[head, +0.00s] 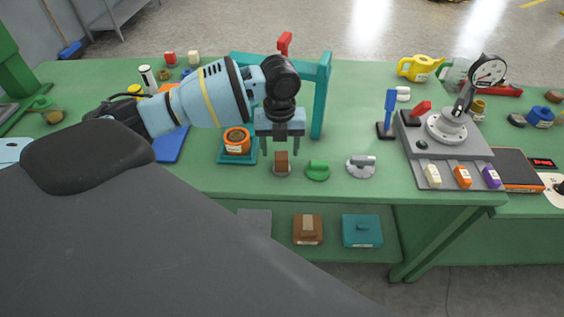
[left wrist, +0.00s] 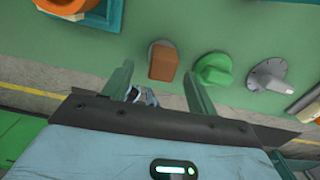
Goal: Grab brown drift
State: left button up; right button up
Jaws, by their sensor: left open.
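The brown drift (head: 282,162) is a small brown block standing on a round grey base near the front edge of the green workbench. It also shows in the left wrist view (left wrist: 163,63), near the top middle. My left gripper (head: 281,146) points down just above the drift, with its two fingers apart and nothing between them. In the left wrist view the open fingers (left wrist: 158,85) lie on the bench-edge side of the drift, and the drift is beyond and between their tips. My right gripper is not in view.
A green knob (head: 318,170) and a grey dial (head: 361,166) stand just right of the drift. An orange-topped cup (head: 237,141) on a teal base stands to the left. A teal frame (head: 321,97) rises behind. A brown box (head: 307,229) lies on the lower shelf.

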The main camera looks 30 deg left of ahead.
aim_at(282, 155)
pick_arm(q)
jog(key=shift+w+d+f, duration=0.1)
jog(key=shift+f, duration=1.2)
jog(key=shift+d+f, duration=0.1)
jog(key=shift+f, duration=1.15)
jog(key=c, duration=1.1)
jog(key=shift+c, duration=0.2)
jog(key=shift+r, duration=0.15)
jog(key=shift+r, duration=0.55)
notch_tip(282, 155, up, 2)
jog(key=shift+r, duration=0.25)
jog(key=s+d, duration=0.1)
jog(key=s, duration=0.7)
jog(key=s+d+r, duration=0.1)
jog(key=s+d, duration=0.1)
jog(key=s, duration=0.5)
jog(key=shift+s+d+p, duration=0.25)
jog(key=shift+s+p, duration=0.1)
jog(key=shift+p, duration=0.1)
